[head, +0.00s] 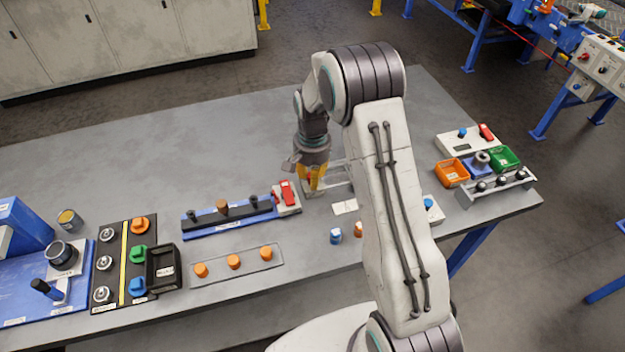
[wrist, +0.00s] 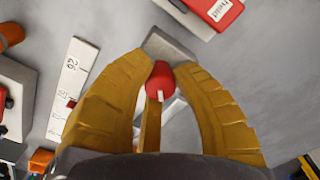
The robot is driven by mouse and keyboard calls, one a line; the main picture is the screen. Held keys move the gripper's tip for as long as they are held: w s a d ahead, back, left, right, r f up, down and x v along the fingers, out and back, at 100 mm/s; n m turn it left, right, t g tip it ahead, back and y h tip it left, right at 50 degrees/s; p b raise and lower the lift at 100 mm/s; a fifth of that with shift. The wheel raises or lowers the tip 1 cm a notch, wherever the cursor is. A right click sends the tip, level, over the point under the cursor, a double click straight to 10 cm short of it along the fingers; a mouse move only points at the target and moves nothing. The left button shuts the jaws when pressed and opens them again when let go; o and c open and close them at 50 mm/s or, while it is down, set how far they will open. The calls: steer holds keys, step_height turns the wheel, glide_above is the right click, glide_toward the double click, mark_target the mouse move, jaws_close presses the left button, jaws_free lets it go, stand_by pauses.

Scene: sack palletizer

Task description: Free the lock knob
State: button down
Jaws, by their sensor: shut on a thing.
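My gripper (head: 315,186) points down at a grey frame-like fixture (head: 343,176) near the middle of the table. In the wrist view, the yellow fingers of my gripper (wrist: 162,66) close around a red knob (wrist: 161,82) with a white pointer mark. I take this to be the lock knob. It sits in front of a light grey block (wrist: 170,46). A third finger shows behind the knob, below it in the picture.
A white scale strip (wrist: 73,88) with a red mark lies left of the fingers. A red labelled part (wrist: 214,10) is close by at the top. In the head view, a blue rail (head: 230,218) stands left of my gripper; open table lies behind it.

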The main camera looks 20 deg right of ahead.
steer(key=n+b, duration=0.2)
steer(key=n, duration=0.3)
steer(key=shift+f+n, duration=0.15)
steer(key=shift+n, duration=0.15)
steer(key=shift+s+n+b, duration=0.1)
steer(key=shift+n+b, duration=0.3)
steer(key=shift+n, duration=1.8)
steer(key=c, duration=1)
jaws_free()
steer(key=shift+r, duration=0.2)
step_height(320, 180, up, 12)
steer(key=shift+f, duration=0.1)
